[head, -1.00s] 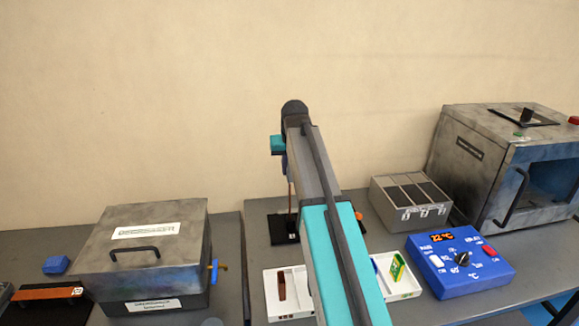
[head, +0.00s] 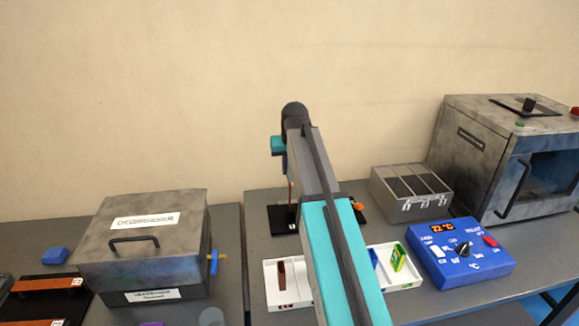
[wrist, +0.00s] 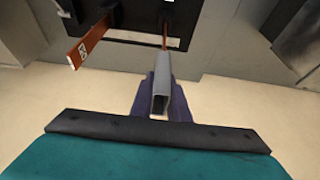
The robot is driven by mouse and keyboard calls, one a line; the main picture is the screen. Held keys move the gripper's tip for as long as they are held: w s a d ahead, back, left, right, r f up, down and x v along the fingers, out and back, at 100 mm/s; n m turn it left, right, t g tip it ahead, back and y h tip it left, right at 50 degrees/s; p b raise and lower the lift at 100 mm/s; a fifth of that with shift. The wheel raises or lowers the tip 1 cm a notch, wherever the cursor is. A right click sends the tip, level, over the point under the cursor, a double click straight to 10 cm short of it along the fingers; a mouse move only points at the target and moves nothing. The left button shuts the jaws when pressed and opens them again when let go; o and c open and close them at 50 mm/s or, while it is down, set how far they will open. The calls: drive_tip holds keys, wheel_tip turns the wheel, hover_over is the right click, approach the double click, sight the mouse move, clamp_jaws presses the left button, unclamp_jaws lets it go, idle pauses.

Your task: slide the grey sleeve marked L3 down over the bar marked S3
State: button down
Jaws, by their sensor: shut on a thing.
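My gripper (wrist: 160,103) has purple fingers and is shut on a grey sleeve (wrist: 163,85), whose hollow near end faces the wrist camera. In the wrist view a thin copper bar (wrist: 165,35) runs from a black base (wrist: 130,22) to the sleeve's far end. I cannot tell whether its tip is inside the sleeve. Another copper bar (wrist: 88,44) with a small white label, too small to read, stands to the left, clear of the sleeve. In the head view my gripper (head: 288,168) is above the black base (head: 283,217), and the sleeve's marking is hidden.
A white tray (head: 287,306) with small parts is in front of the base, partly behind my arm. A grey divided box (head: 410,207), a blue control panel (head: 460,255) and an oven (head: 480,155) are on the right. A lidded metal box (head: 143,246) is on the left.

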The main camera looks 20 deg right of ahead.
drive_tip(key=shift+f, duration=0.8)
drive_tip(key=shift+f, duration=0.1)
drive_tip(key=c, duration=1.1)
unclamp_jaws()
drive_tip(key=shift+r+p, duration=2.1)
drive_tip(key=shift+r, duration=1.9)
drive_tip(key=shift+f, duration=0.1)
